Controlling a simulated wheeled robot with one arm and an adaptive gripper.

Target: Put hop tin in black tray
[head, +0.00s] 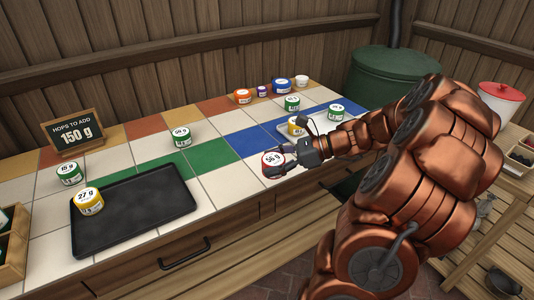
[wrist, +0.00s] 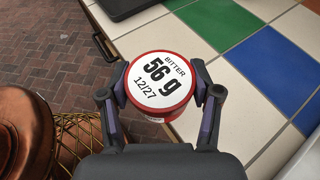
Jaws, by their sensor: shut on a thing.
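My gripper (wrist: 161,100) is shut on a red hop tin (wrist: 160,80) whose white lid reads "BITTER 56 g 12/27". In the head view the same red tin (head: 273,161) is held near the counter's front edge, right of the tray. I cannot tell whether it touches the counter. The black tray (head: 150,225) lies on the left of the tiled counter, and its corner (wrist: 125,6) shows at the top of the wrist view. A yellow tin marked 27 g (head: 89,200) stands inside the tray at its left end.
A sign reading "HOPS TO ADD 150 g" (head: 74,133) stands behind the tray. Green tins (head: 69,173) and (head: 181,137) stand nearby. A yellow tin (head: 297,126) sits on a light tray by my arm. Most of the black tray is bare.

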